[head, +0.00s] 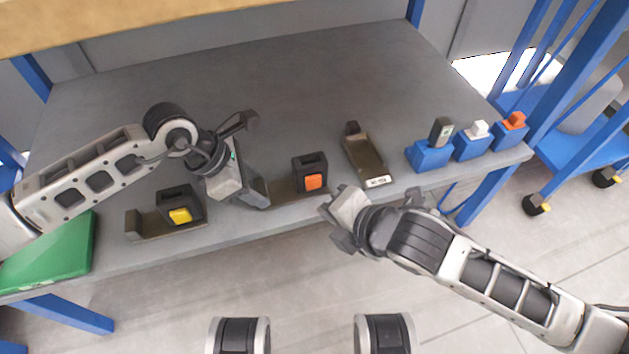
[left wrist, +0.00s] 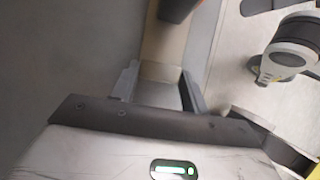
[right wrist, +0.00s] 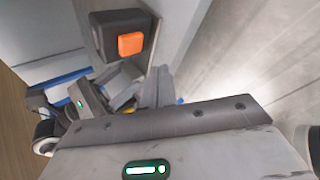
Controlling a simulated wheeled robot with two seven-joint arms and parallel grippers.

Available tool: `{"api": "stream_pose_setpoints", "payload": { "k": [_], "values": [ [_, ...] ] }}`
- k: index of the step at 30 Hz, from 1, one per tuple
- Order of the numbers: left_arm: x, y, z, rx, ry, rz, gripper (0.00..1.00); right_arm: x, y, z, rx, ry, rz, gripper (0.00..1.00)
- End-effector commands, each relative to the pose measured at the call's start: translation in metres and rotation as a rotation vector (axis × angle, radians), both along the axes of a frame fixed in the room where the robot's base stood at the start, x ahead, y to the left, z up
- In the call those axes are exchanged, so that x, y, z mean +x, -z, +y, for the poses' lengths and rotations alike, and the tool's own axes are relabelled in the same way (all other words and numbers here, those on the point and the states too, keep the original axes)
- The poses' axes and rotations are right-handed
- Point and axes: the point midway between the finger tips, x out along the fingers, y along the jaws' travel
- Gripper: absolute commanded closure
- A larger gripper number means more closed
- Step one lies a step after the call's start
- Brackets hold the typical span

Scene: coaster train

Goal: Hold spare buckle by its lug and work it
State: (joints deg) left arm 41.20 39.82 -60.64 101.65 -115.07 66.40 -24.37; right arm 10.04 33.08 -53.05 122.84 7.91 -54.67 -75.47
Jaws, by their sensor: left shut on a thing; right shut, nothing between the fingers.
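A black buckle with an orange button (head: 310,172) sits at one end of a brown base plate near the table's front edge. My left gripper (head: 260,193) is shut on the other end of that plate, its lug, left of the button. In the left wrist view the tan lug (left wrist: 160,73) lies between the fingers. My right gripper (head: 328,208) is shut and empty, just off the front edge, below and right of the orange button. In the right wrist view the orange button (right wrist: 130,43) is beyond the fingertips, apart from them. A yellow-button buckle (head: 180,210) sits further left.
A brown holder with a label (head: 365,155) stands to the right. Blue blocks (head: 430,154) carrying dark, white and orange pieces stand at the right end. A green flat object (head: 50,252) lies at the left. The back of the table (head: 290,85) is clear.

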Motion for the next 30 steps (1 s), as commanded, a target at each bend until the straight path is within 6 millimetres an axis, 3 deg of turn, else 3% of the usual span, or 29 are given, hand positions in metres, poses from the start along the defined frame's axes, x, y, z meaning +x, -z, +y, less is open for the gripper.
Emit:
{"api": "stream_pose_setpoints", "payload": {
  "k": [7,24,25,27,30],
  "values": [
    [0.000,0.000,-0.001,-0.001,0.001,0.000,1.00,-0.019,0.000,-0.006,0.000,0.000,0.000,1.00],
    [0.000,0.000,-0.001,-0.001,0.001,0.000,1.00,-0.021,0.000,-0.006,0.000,0.000,0.000,1.00],
    [0.000,0.000,-0.001,-0.001,0.001,0.000,0.52,-0.021,0.000,-0.006,0.000,0.000,0.000,1.00],
    [0.000,0.000,-0.001,-0.001,0.001,0.000,0.33,-0.021,0.000,-0.006,0.000,0.000,0.000,1.00],
    [0.000,0.000,-0.001,-0.001,0.001,-0.001,0.30,-0.021,0.000,-0.006,0.000,0.000,0.000,1.00]
  ]
}}
